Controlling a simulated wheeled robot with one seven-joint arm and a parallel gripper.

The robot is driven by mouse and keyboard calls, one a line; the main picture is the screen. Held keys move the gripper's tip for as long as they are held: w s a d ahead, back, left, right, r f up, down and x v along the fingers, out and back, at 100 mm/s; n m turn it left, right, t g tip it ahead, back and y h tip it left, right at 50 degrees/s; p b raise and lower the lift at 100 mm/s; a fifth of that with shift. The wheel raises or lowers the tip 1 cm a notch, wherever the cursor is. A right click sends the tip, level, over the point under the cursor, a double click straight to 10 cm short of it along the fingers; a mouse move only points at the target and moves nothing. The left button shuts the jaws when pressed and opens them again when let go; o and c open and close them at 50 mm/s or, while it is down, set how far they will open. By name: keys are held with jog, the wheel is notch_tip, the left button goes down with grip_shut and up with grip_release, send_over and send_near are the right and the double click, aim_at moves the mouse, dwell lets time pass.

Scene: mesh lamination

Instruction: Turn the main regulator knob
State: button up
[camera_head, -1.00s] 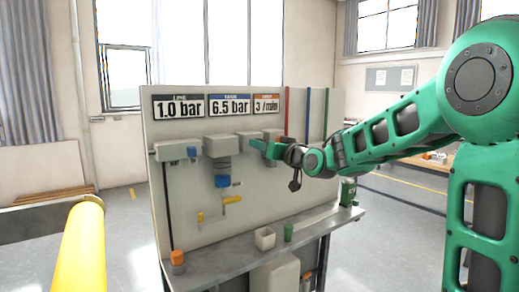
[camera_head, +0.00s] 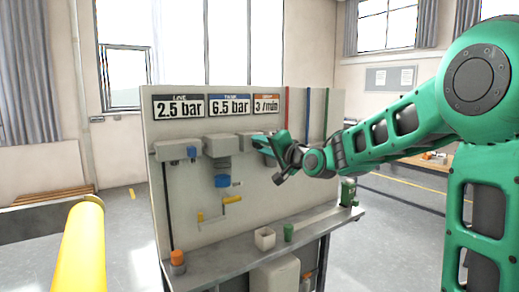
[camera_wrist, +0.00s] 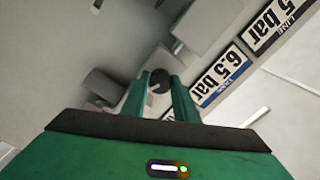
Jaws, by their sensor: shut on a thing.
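The main regulator knob, a dark round knob (camera_wrist: 158,80), sits between the fingertips of my gripper (camera_wrist: 162,92) in the wrist view. My gripper (camera_head: 267,145) is shut on it at the right-hand grey box of the panel (camera_head: 247,141). In the head view the knob is hidden behind my green fingers. The line display (camera_head: 179,106) reads 2.5 bar, and the blue-topped display next to it (camera_head: 229,104) reads 6.5 bar.
Grey boxes with a blue knob (camera_head: 191,152) and a blue-collared unit (camera_head: 222,181) are left of my gripper. Yellow handles (camera_head: 231,199) stick out below. A yellow rail (camera_head: 83,250) stands front left.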

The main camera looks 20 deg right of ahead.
jog(key=shift+d+f+m, duration=0.15)
jog(key=shift+f+m, duration=0.2)
jog(key=shift+m, duration=0.15)
jog(key=o, duration=1.1)
jog(key=shift+c, duration=0.2)
jog(key=shift+r, duration=0.15)
jog(key=v, duration=1)
jog(key=shift+s, duration=0.35)
jog(key=shift+d, duration=0.1)
